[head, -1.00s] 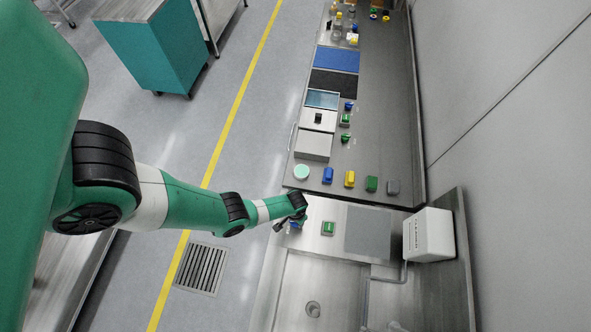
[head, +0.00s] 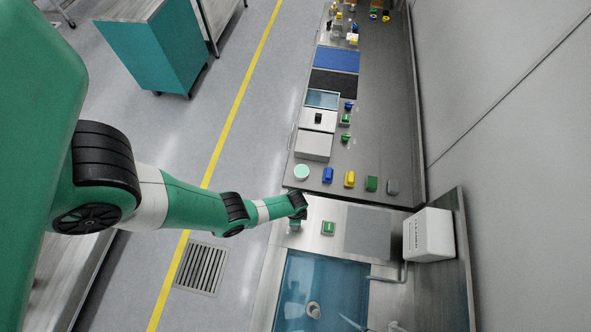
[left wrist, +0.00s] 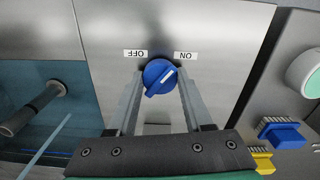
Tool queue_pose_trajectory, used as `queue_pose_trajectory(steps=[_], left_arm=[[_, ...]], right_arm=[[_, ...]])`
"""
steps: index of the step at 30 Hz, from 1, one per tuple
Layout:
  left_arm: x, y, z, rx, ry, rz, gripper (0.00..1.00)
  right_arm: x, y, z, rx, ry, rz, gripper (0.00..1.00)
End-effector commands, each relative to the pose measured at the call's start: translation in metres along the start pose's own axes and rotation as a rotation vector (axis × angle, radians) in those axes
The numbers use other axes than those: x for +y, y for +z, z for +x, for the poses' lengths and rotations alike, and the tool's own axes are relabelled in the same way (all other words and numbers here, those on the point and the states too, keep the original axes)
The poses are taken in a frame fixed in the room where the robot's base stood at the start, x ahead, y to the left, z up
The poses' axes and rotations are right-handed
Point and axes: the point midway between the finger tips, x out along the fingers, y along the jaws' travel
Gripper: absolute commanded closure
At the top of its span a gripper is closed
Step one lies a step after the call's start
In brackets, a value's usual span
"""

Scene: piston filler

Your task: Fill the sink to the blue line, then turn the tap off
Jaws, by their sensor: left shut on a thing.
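The sink (head: 345,272) holds clear blue water across its basin in the head view; the water (left wrist: 60,90) also shows in the left wrist view. A blue tap knob (left wrist: 158,75) sits on the steel panel between the OFF label (left wrist: 136,53) and the ON label (left wrist: 186,56). Its white mark points toward the ON side. My left gripper (left wrist: 160,85) is shut on the knob, one finger on each side. In the head view the left gripper (head: 295,224) is at the counter's front corner, hiding the knob. My right gripper is out of view.
A white box (head: 428,236) stands behind the sink. A green switch (head: 328,228) and a grey pad (head: 367,232) lie beside the basin. Several coloured brushes, including a blue one (head: 328,175), and a pale green round thing (head: 301,172) stand on the adjoining counter.

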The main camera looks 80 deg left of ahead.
Motion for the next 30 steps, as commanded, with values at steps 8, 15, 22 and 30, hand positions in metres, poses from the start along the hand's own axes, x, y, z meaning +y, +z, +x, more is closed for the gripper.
queue_pose_trajectory(steps=[8, 15, 22, 30], left_arm=[[0.0, 0.0003, 0.0004, 0.0, 0.0, 0.119, 1.0], [0.0, 0.0003, 0.0004, 0.0, 0.0, 0.152, 1.0], [0.0, 0.0003, 0.0004, 0.0, -0.001, 0.155, 1.0], [0.0, 0.0003, 0.0004, 0.0, 0.0, 0.154, 0.21]], right_arm=[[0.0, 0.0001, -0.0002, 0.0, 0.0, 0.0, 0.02], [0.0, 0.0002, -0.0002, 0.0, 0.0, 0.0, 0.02], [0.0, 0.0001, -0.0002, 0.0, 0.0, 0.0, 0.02], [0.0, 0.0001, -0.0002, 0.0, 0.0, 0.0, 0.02]])
